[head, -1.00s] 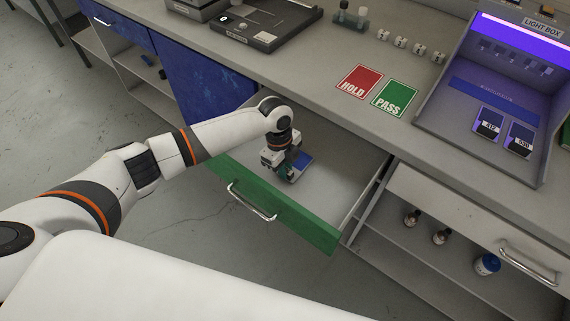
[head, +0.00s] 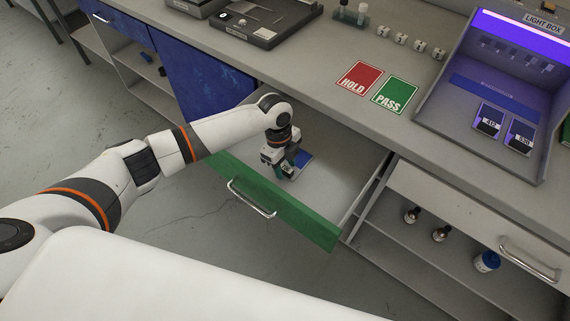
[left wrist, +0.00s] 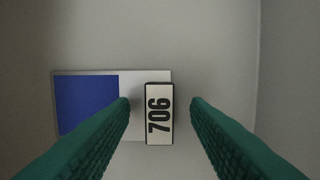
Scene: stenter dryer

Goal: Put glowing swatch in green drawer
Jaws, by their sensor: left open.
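The swatch (left wrist: 88,103), labelled 706, lies flat on the floor of the open green drawer (head: 335,190). It has a blue part, a white part and a raised label block. In the head view its blue part (head: 304,158) shows beside my left gripper (head: 287,170), which partly hides it. My left gripper (left wrist: 160,108) is open above the swatch, with one green finger on each side of the label block and visible gaps to it. My right gripper is out of view.
The drawer's green front (head: 290,218) and side walls surround the gripper. On the counter lie a red HOLD card (head: 358,78) and a green PASS card (head: 394,95). The light box (head: 460,105) holds swatches 412 and 630. The drawer floor to the right is clear.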

